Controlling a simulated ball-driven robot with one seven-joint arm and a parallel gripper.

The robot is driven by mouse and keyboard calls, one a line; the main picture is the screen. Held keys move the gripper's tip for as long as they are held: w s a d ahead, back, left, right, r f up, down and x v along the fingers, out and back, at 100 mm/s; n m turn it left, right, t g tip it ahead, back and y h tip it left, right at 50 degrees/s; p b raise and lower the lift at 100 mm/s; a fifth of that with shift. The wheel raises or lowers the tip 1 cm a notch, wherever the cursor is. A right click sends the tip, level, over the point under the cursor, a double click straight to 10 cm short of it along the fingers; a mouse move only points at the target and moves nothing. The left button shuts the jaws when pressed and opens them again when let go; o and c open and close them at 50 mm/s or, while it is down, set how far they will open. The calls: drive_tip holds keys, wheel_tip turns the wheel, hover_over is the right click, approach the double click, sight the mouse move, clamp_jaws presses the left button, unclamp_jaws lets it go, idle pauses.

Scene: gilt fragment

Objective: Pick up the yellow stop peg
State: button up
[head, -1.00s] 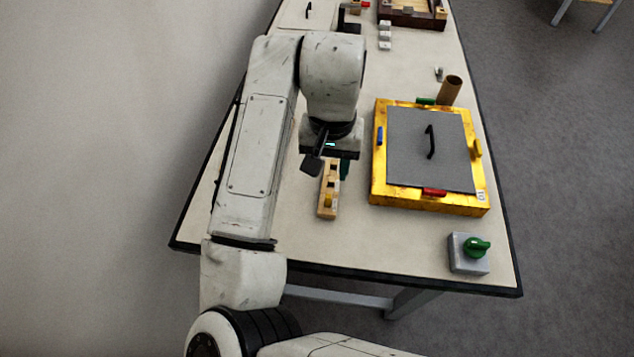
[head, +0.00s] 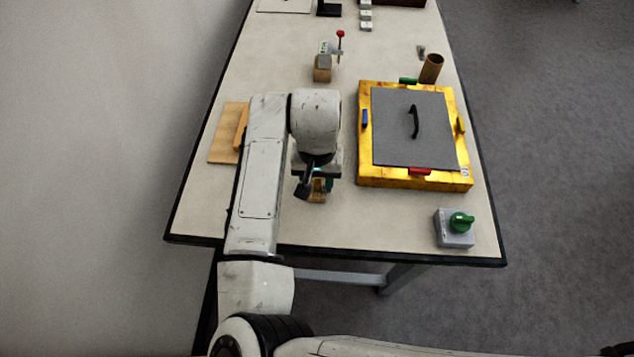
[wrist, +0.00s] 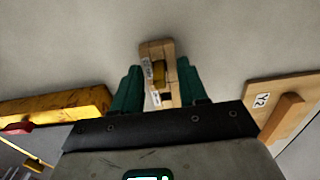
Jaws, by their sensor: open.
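The yellow stop peg (wrist: 158,72) sits in a small pale wooden rack (wrist: 150,48) on the table, seen in the middle of the wrist view. My gripper (wrist: 160,80) is open, with one green finger on each side of the rack in this view. The fingers look apart from the peg; their height above it is hard to tell. In the head view, my gripper (head: 316,184) hangs over the rack (head: 317,197) and hides most of it.
A yellow frame box (head: 366,178) with a grey handled lid stands right of my gripper. A grey box with a green knob (head: 455,228) is near the front right corner. A wooden board (head: 222,147) lies left of my arm. Table between rack and frame is clear.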

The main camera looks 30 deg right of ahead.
drive_tip(key=shift+c, duration=0.3)
clamp_jaws()
drive_tip(key=shift+r, duration=0.1)
idle(0.4)
